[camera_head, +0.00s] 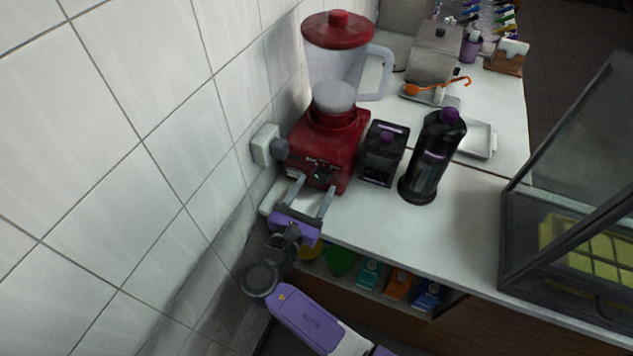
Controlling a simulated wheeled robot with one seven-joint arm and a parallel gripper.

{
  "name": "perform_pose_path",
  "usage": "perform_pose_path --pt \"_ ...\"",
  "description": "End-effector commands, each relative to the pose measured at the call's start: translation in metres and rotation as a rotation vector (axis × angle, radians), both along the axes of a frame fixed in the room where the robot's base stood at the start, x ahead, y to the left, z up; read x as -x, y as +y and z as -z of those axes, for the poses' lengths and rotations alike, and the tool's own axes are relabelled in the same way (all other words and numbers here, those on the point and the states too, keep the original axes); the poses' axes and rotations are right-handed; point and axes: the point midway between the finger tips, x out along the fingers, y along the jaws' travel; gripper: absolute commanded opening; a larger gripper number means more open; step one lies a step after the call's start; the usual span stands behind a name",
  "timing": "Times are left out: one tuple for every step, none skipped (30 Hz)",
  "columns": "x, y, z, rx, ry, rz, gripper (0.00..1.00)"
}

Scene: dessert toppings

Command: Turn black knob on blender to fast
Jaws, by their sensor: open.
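A red blender (318,150) with a clear jar and red lid (337,30) stands on the white counter against the tiled wall. A small dark knob (322,174) shows on the front of its red base; which setting it points to is too small to tell. My gripper (313,183) is at the near end of the counter, in front of the blender base. Its two grey fingers are spread apart, pointing at the base, with nothing between them. Whether a fingertip touches the base cannot be told.
A wall socket with plug (264,146) is left of the blender. A black box (384,153) and a dark bottle (434,157) stand close on its right. A glass case (575,215) is at the right. Free counter (465,205) lies between bottle and case.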

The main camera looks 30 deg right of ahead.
Motion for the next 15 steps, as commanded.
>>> perform_pose_path --pt "-0.0035 -0.0044 -0.0005 0.000 0.001 0.000 0.59" --pt "-0.0050 -0.0065 -0.0003 0.000 0.001 0.000 0.59" --pt "-0.0069 -0.0087 -0.0002 0.000 0.001 0.000 0.59" --pt "-0.0081 -0.0102 -0.0002 0.000 0.001 -0.001 0.59" --pt "-0.0091 -0.0114 -0.0001 0.000 0.001 -0.001 0.59" --pt "-0.0100 -0.0126 0.0001 -0.001 0.001 -0.001 0.59" --pt "-0.0104 -0.0132 0.0002 -0.001 0.001 -0.001 0.59" --pt "-0.0107 -0.0136 0.0002 -0.001 0.001 -0.001 0.59" --pt "-0.0108 -0.0137 0.0004 -0.001 0.001 -0.001 0.59" --pt "-0.0108 -0.0137 0.0004 -0.001 0.001 -0.001 0.59" --pt "-0.0108 -0.0137 0.0005 -0.001 0.001 -0.001 0.59" --pt "-0.0108 -0.0137 0.0005 -0.001 0.001 -0.002 0.59" --pt "-0.0107 -0.0136 0.0005 -0.001 0.001 -0.002 0.59" --pt "-0.0107 -0.0136 0.0005 -0.001 0.001 -0.002 0.59" --pt "-0.0107 -0.0134 0.0005 -0.001 0.001 -0.002 0.54"
